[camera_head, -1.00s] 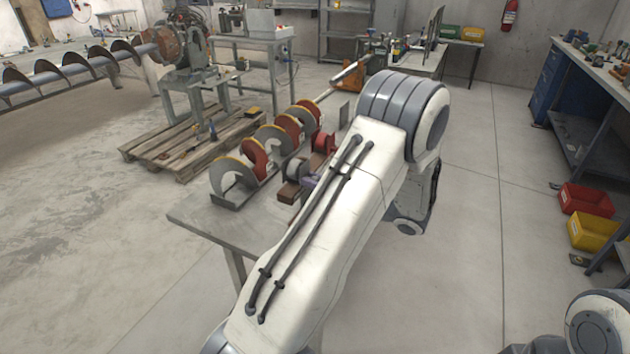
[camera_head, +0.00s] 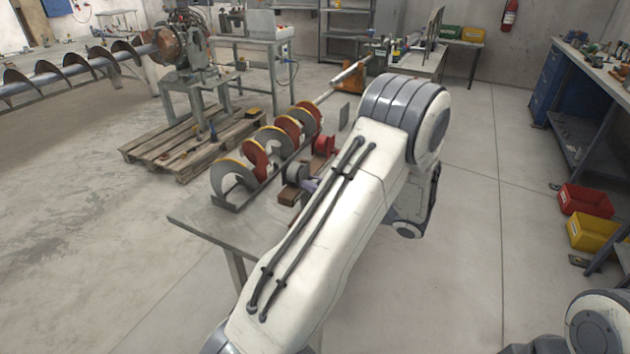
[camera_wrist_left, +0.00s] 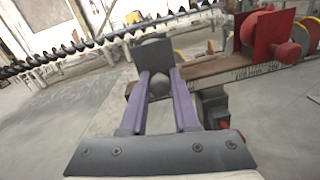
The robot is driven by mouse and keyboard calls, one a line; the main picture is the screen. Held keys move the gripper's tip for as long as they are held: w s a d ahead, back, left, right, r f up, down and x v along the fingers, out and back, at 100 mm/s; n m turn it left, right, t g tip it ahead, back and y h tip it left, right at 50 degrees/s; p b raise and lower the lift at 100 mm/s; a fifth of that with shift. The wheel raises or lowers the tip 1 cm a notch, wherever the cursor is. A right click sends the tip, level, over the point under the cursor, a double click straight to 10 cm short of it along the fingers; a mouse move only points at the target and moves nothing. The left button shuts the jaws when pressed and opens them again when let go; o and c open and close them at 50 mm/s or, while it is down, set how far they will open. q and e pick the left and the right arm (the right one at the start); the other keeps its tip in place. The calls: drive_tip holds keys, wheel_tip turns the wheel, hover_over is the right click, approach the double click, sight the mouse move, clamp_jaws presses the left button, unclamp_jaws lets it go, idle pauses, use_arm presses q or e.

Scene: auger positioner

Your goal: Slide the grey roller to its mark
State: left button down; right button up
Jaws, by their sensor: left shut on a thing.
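The grey roller (camera_head: 296,174) sits on the brown rail (camera_head: 289,195) beside the auger in the head view. My left gripper (camera_head: 310,185) is beside it, partly hidden by my arm. In the left wrist view, the purple fingers of my left gripper (camera_wrist_left: 158,88) are shut on the grey roller's mount, whose grey plate (camera_wrist_left: 155,51) stands just beyond the fingertips. The rail (camera_wrist_left: 205,79) carries a printed scale with dark marks (camera_wrist_left: 262,72); I cannot read which mark is meant. My right gripper is not in view.
A red roller (camera_head: 325,145) stands farther along the rail, and shows at right in the wrist view (camera_wrist_left: 284,52). The auger's red and grey flights (camera_head: 255,160) line the metal table (camera_head: 200,215).

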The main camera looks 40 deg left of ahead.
use_arm(q)
drive_tip(key=shift+d, duration=0.1)
drive_tip(key=c, duration=0.7)
unclamp_jaws()
drive_tip(key=shift+o, duration=0.2)
drive_tip(key=w+d+b, duration=0.1)
drive_tip(key=d, duration=0.9)
drive_tip(key=shift+w+d, duration=0.25)
drive_tip(key=shift+w, duration=0.1)
